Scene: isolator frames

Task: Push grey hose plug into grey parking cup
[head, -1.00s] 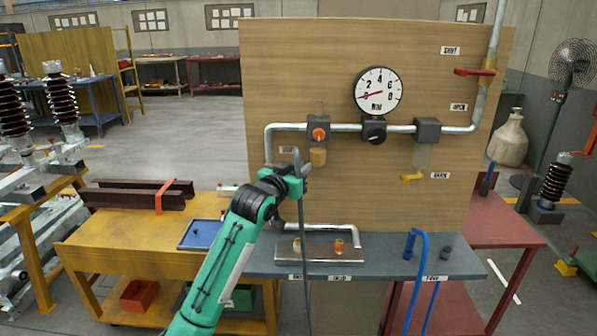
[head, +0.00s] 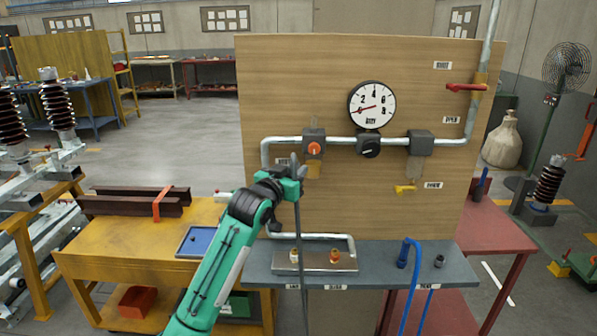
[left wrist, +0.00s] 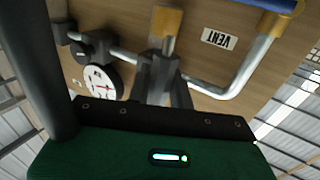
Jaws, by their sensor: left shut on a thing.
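My left gripper (head: 291,178), on a green arm, is raised in front of the wooden board. It is shut on the grey hose plug (head: 295,160), whose tip points up. The grey hose (head: 300,235) hangs down past the shelf. In the left wrist view the fingers (left wrist: 165,85) are close together, and the plug is hard to make out there. A small dark grey cup (head: 439,261), which looks like the grey parking cup, stands at the right of the shelf. The gripper is well left of it and higher. My right gripper is not in view.
A blue plug (head: 403,254) with a blue hose stands left of the cup. A metal tray with two brass fittings (head: 315,262) lies on the grey shelf (head: 375,275). The board carries a gauge (head: 371,104), pipe and valves. A yellow bench (head: 110,262) is at left.

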